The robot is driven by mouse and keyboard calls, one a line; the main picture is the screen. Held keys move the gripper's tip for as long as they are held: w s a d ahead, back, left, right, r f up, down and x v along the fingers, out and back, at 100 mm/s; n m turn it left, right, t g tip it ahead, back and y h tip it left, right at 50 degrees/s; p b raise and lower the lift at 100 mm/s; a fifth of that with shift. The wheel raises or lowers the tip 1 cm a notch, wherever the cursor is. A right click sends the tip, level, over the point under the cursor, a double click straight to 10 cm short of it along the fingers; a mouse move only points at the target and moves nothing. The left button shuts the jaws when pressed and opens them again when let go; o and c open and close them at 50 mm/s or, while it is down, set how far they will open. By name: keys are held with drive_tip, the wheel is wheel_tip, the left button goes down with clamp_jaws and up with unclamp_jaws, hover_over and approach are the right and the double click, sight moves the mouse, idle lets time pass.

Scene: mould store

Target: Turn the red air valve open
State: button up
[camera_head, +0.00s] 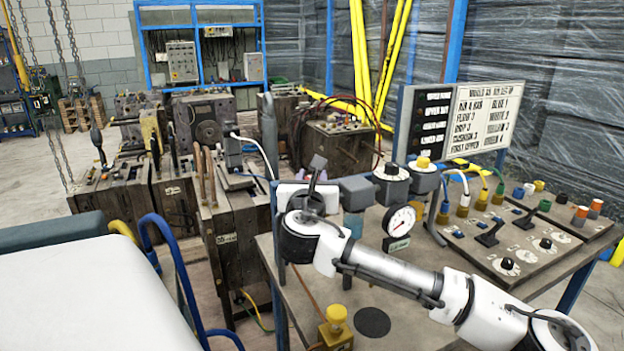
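No red valve shows clearly; it may be hidden behind my arm or hand. An air unit stands on the bench's back left, with grey blocks (357,190), a blue-grey bowl below, a black-topped part (391,172) and a yellow knob (423,162). A round white pressure gauge (401,220) faces me in front of it. My arm crosses the bench from the lower right. My gripper (317,172) is at the arm's far end, at the left of the air unit. Its fingers are small and seen edge-on, so their opening and any contact cannot be made out.
The grey bench (290,318) carries a yellow-knobbed fitting (336,316) in front and a panel of switches and dials (505,262) at right. A lettered sign board (487,110) stands behind. Heavy moulds (240,230) crowd the left. A white-topped cart (90,300) with blue rails is at front left.

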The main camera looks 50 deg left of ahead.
drive_tip(key=n+g+y, duration=0.1)
drive_tip(key=g, duration=0.1)
drive_tip(key=n+g+y+p, duration=0.1)
drive_tip(key=n+g+y, duration=0.1)
drive_tip(key=shift+w+d+r+n+g, duration=0.1)
drive_tip(key=shift+w+r+n+g, duration=0.05)
drive_tip(key=shift+n+g, duration=0.15)
drive_tip(key=n+g+y+p, duration=0.1)
drive_tip(key=n+g, duration=0.1)
drive_tip(key=g, duration=0.1)
drive_tip(key=n+g+y+p, duration=0.1)
drive_tip(key=n+g, duration=0.1)
drive_tip(key=g, duration=0.2)
drive_tip(key=shift+n, duration=0.3)
drive_tip(key=n+g, duration=0.1)
drive_tip(key=g, duration=0.1)
drive_tip(key=n+g+b, duration=0.1)
drive_tip(key=g, duration=0.1)
drive_tip(key=n+g+b, duration=0.1)
drive_tip(key=n+g, duration=0.1)
drive_tip(key=shift+f, duration=0.25)
drive_tip(key=n+g+h+b, duration=0.1)
drive_tip(key=g, duration=0.1)
drive_tip(key=shift+n+g, duration=0.4)
drive_tip(key=shift+r+n+g+h+b, duration=0.1)
drive_tip(key=shift+n+g+h+b, duration=0.2)
drive_tip(key=shift+g+h, duration=0.15)
drive_tip(key=shift+r, duration=0.1)
drive_tip(key=o, duration=0.9)
drive_tip(key=shift+g, duration=0.25)
